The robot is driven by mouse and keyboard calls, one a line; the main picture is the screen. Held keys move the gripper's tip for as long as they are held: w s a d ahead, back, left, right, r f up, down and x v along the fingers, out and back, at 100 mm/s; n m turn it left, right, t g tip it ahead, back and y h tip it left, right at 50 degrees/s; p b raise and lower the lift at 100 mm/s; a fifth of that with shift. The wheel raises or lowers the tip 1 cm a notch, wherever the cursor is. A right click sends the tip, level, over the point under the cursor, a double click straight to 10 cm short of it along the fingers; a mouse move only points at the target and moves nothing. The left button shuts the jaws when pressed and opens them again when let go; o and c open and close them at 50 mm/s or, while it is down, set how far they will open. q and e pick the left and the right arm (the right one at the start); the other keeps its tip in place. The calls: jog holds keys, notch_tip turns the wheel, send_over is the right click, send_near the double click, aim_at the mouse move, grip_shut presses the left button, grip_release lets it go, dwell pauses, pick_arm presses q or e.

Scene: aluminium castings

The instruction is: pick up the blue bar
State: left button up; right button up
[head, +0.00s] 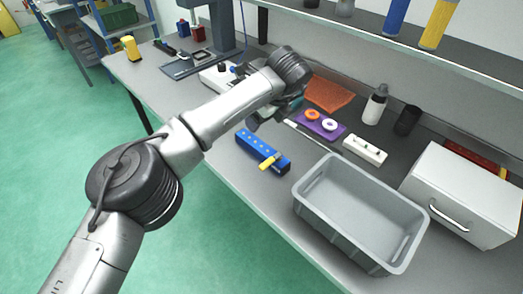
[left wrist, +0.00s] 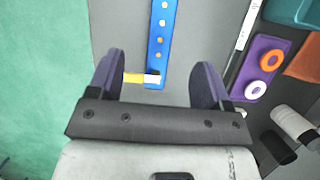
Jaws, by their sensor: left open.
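The blue bar (head: 263,150) lies on the grey bench near its front edge, with a row of round holes or studs along its top. In the left wrist view the bar (left wrist: 161,45) runs up the picture between the two fingers of my left gripper (left wrist: 160,66). That gripper is open and empty, with a gap on both sides of the bar. A small yellow and white piece (left wrist: 141,78) lies across the bar's near end, close to the left finger. My right gripper is in neither view.
A purple plate (head: 321,124) with an orange and a white ring lies behind the bar. A thin pale rod (head: 303,134) lies between them. A grey bin (head: 356,213) stands to the right. A white drawer box (head: 463,193) stands farther right. Bottles (head: 375,105) stand at the back.

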pick_arm(q)
jog(key=b, duration=0.2)
send_over(253, 140)
jog(key=s+d, duration=0.1)
jog(key=s, duration=0.1)
jog(key=f, duration=0.6)
jog(key=shift+d+f, duration=0.2)
jog(key=shift+f, duration=0.2)
jog(key=shift+w+a+f, duration=0.15)
jog(key=shift+w+f, duration=0.05)
jog(key=shift+f, duration=0.4)
jog(key=x, duration=0.2)
jog(key=b+x, duration=0.1)
jog(key=x, duration=0.1)
jog(key=shift+d+b, duration=0.25)
jog(key=shift+b, duration=0.05)
jog(key=shift+w+a+f, duration=0.2)
jog(key=shift+f, duration=0.4)
jog(key=shift+c, duration=0.3)
